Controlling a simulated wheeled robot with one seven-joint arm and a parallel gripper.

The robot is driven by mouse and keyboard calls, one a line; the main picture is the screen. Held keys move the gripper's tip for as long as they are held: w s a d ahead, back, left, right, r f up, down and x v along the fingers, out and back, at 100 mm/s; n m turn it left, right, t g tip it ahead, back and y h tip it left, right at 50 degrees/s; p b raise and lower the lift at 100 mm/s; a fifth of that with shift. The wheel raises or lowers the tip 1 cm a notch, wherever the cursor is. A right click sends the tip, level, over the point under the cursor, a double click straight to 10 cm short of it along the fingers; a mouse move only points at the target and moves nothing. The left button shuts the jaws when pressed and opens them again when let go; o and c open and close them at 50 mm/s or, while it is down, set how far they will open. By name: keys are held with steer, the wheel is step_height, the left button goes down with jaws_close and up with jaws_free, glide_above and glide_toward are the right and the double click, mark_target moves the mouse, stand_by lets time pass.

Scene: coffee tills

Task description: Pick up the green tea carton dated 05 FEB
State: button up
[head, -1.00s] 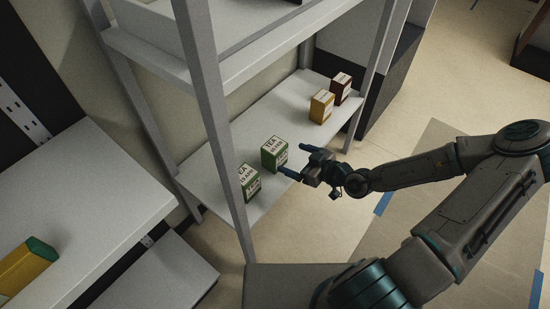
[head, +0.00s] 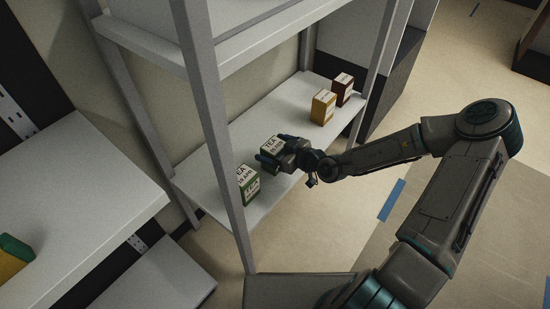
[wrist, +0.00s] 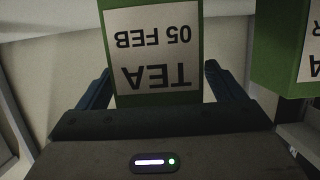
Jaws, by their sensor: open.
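The green tea carton dated 05 FEB (wrist: 155,50) stands between the two fingers of my gripper (wrist: 158,72) in the wrist view, its label upside down. There is a small gap between the carton and each finger. In the head view this carton (head: 270,143) stands upright on the lower shelf, with my gripper (head: 272,149) open around it and hiding part of its side. A second green tea carton (head: 247,184) stands nearer on the same shelf, its date seeming to read 19 APR. It shows partly in the wrist view (wrist: 275,50).
A yellow carton (head: 322,107) and a dark red carton (head: 342,89) stand farther along the lower shelf (head: 222,150). A grey rack post (head: 215,130) rises near the green cartons, and an upper shelf (head: 255,45) hangs above. A yellow and green carton (head: 12,256) lies on the left counter.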

steer(key=c, duration=1.1)
steer(key=shift+r, duration=0.2)
